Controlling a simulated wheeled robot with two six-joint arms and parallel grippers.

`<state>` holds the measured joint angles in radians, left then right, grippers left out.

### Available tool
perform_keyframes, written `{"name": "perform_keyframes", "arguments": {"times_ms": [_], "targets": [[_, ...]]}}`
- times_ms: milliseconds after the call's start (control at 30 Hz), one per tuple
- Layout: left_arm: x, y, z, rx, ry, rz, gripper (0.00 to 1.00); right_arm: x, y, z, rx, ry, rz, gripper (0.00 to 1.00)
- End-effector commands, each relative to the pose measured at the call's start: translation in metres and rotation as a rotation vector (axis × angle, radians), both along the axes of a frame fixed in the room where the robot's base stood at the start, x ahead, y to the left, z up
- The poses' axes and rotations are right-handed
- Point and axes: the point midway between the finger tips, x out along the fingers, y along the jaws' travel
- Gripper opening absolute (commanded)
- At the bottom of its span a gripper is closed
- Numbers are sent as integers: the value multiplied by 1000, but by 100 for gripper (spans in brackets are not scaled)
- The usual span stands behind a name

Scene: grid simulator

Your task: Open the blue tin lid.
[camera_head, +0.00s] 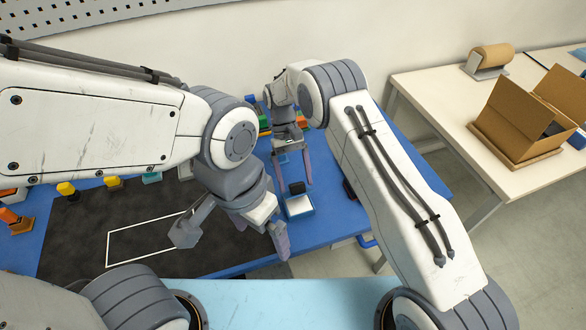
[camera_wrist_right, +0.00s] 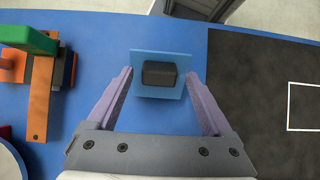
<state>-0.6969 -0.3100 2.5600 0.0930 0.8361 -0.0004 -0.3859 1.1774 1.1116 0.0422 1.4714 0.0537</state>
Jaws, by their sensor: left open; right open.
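The blue tin (camera_head: 300,209) stands on the blue table near its front edge, below my right gripper in the head view. Its square blue lid (camera_wrist_right: 142,59) shows from above in the right wrist view, with a dark block-shaped handle (camera_wrist_right: 159,75) at its middle. My right gripper (camera_head: 295,187) is open, its two purple fingers pointing to either side of the lid. In the right wrist view the fingertips (camera_wrist_right: 158,78) flank the handle with gaps on both sides. My left gripper (camera_head: 232,237) is open and empty over the dark mat, left of the tin.
The dark mat (camera_head: 75,235) with a white rectangle outline covers the table's left part. Small coloured objects line the back. In the right wrist view an orange and green assembly (camera_wrist_right: 40,100) stands left of the tin. A cardboard box (camera_head: 520,120) sits on another table at right.

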Motion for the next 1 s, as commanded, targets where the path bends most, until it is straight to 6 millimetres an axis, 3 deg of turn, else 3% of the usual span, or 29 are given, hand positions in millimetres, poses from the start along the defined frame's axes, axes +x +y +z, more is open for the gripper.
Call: {"name": "perform_keyframes", "arguments": {"times_ms": [500, 1000], "targets": [[0, 0, -24, 0, 0, 0, 100, 45, 15, 62, 2, -5, -1, 85], [0, 0, -25, 0, 0, 0, 100, 56, 19, 82, 1, 0, -1, 85]]}}
